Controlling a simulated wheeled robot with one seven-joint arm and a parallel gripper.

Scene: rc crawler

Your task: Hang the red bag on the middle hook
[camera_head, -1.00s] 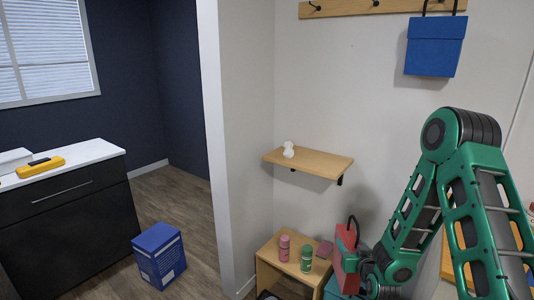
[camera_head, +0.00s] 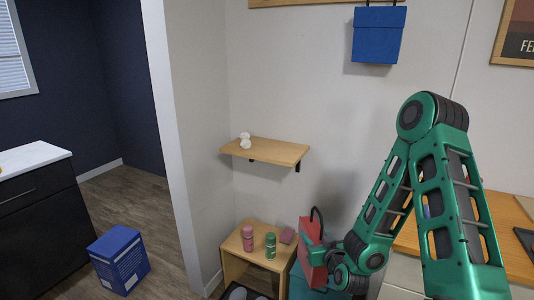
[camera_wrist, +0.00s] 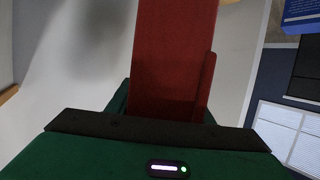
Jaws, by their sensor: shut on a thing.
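The red bag (camera_head: 312,255) with a dark loop handle is at the end of my green arm, low in front of the wall in the head view. My gripper (camera_head: 322,246) is shut on it, and the fingertips are mostly hidden. In the wrist view the red bag (camera_wrist: 172,60) stands straight out from my gripper (camera_wrist: 160,112). The hook rail (camera_head: 300,3) runs along the top edge of the head view, mostly cut off. The middle hook is not visible. A blue bag (camera_head: 378,36) hangs from the rail on the right.
A wooden wall shelf (camera_head: 265,151) holds a small white figure (camera_head: 245,141). A low wooden cabinet (camera_head: 262,262) below carries a pink bottle (camera_head: 247,238) and a green bottle (camera_head: 270,246). A blue box (camera_head: 119,260) stands on the floor. A wooden desk (camera_head: 500,236) is at right.

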